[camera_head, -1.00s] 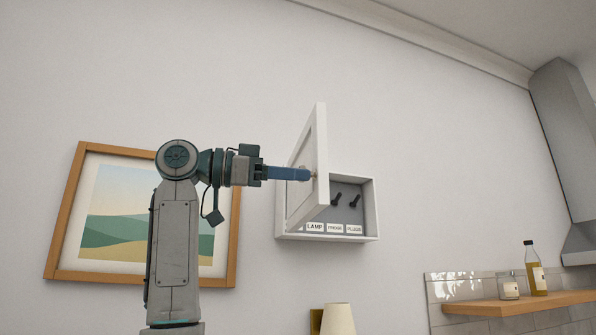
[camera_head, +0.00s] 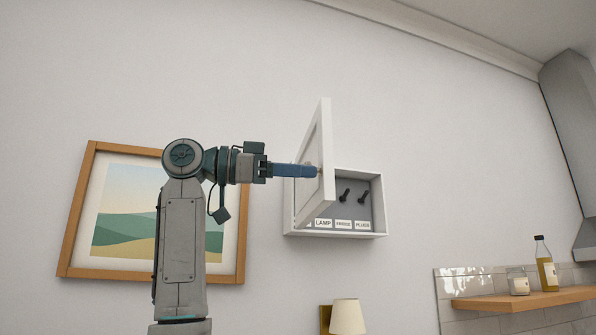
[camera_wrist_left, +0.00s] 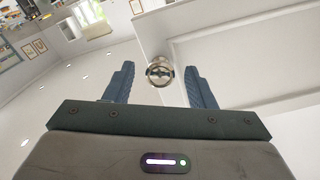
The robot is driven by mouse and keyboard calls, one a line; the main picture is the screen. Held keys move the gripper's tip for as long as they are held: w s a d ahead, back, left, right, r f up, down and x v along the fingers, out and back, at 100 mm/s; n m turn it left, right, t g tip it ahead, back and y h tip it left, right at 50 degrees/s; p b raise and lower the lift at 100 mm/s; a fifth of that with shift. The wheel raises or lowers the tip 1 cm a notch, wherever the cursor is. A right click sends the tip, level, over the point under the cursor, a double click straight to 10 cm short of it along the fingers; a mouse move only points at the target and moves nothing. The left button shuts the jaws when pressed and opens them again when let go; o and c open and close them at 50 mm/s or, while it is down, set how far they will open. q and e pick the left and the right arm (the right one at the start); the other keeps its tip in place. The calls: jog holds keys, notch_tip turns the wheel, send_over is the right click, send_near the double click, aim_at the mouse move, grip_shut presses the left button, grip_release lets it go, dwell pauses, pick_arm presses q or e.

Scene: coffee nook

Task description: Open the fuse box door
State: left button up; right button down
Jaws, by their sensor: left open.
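The white fuse box (camera_head: 340,233) hangs on the wall. Its door (camera_head: 326,150) is swung well out from the box, hinged on the left side. Inside I see dark switches (camera_head: 362,197) above white labels, with LAMP, FRIDGE and PLUGS readable; the left part is hidden behind the door. My left gripper (camera_head: 312,171) is at the door's outer face by its knob. In the left wrist view the round metal knob (camera_wrist_left: 159,71) lies between and just beyond the open fingers (camera_wrist_left: 158,82). I cannot tell whether a finger touches the knob or door. My right gripper is not in view.
A framed landscape picture (camera_head: 88,190) hangs left, behind my left arm. A wooden shelf (camera_head: 520,301) with a jar (camera_head: 518,281) and a bottle (camera_head: 544,264) is at lower right. The wall right of the box is clear.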

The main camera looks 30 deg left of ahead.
pick_arm(q)
jog(key=b+v, duration=0.2)
jog(key=v, duration=0.8)
jog(key=shift+a, duration=0.25)
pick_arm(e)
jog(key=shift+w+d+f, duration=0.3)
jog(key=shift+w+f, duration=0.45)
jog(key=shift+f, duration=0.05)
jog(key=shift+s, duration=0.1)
pick_arm(q)
jog(key=shift+s, duration=0.1)
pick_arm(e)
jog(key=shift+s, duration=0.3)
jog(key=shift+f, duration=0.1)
